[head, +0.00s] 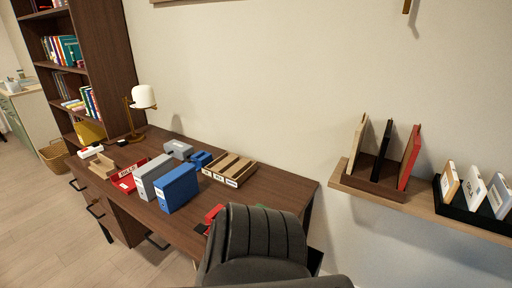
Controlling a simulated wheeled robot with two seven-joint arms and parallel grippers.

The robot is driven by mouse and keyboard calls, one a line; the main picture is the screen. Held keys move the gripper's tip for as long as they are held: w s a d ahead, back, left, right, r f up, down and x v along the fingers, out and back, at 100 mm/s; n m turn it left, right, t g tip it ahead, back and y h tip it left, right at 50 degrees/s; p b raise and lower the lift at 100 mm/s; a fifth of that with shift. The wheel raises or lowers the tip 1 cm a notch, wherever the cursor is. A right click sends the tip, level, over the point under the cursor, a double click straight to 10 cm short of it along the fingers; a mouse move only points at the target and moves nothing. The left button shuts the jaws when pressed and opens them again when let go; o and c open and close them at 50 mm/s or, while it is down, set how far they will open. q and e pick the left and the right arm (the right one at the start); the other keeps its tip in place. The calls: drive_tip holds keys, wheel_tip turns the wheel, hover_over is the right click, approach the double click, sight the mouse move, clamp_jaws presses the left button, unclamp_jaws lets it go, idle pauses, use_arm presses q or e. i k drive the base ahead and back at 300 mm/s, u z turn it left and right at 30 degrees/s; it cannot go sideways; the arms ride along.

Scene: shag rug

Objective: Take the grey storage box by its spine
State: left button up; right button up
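An upright grey storage box (152,175) stands on the brown desk (275,199), left of a similar blue box (178,189). The two stand close together; I cannot tell whether they touch. The grey box's narrow front face, its spine, carries a pale label and faces the front edge of the desk. Part of its right side is hidden by the blue box. Neither of my grippers is in view.
A lamp (143,97) stands behind. A dark chair (257,238) blocks the desk's right front. A wall shelf (424,205) holds upright folders.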

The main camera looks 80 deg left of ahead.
sight(145, 176)
drive_tip(key=k, duration=1.45)
drive_tip(key=u, duration=0.5)
